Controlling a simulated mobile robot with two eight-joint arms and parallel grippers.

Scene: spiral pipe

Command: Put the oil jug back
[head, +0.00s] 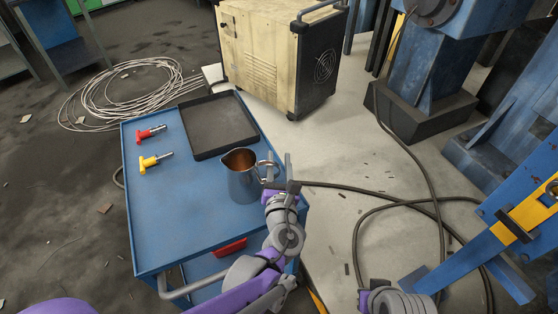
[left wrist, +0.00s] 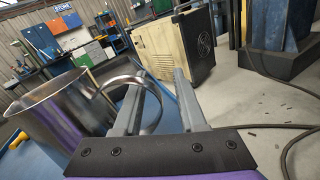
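The oil jug (head: 243,184) is a shiny metal pitcher with a brownish inside. It stands upright on the blue cart top (head: 185,215), near its right edge, with its handle towards my left gripper (head: 279,172). In the left wrist view the jug (left wrist: 62,112) is at the left, and its curved handle (left wrist: 154,112) reaches between my spread fingers (left wrist: 158,85). The left finger overlaps the handle loop; I cannot tell whether it passes through it. The gripper is open, not closed on the handle. My right gripper is not in view.
A black tray (head: 218,141) lies at the back of the cart. A red-handled tool (head: 149,133) and a yellow-handled tool (head: 153,162) lie at the left. A beige machine (head: 265,58) stands behind. Cables (head: 385,203) cross the floor at right. The cart's front left is clear.

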